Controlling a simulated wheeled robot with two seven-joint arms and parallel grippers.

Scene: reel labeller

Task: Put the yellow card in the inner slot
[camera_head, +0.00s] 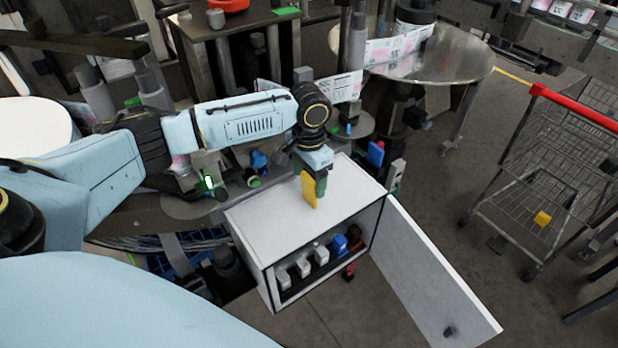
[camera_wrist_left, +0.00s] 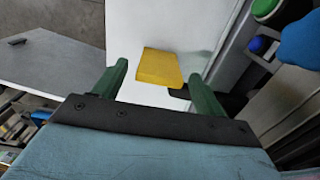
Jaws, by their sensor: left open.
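The yellow card (camera_head: 308,190) is at the top of the white box, right by my left gripper (camera_head: 316,184). In the left wrist view the card (camera_wrist_left: 160,67) shows between and just beyond the two green fingers of the left gripper (camera_wrist_left: 158,88). The fingers are spread, with a gap on each side of the card. I cannot tell whether the card stands on the box top or in something. No inner slot can be made out for sure. My right gripper is not in view.
The white box (camera_head: 270,212) has its door (camera_head: 432,270) swung open to the right, with several white switches and a blue one (camera_head: 338,245) inside. A wire cart (camera_head: 530,190) with a small yellow item (camera_head: 542,218) stands at right. Round metal table (camera_head: 450,62) behind.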

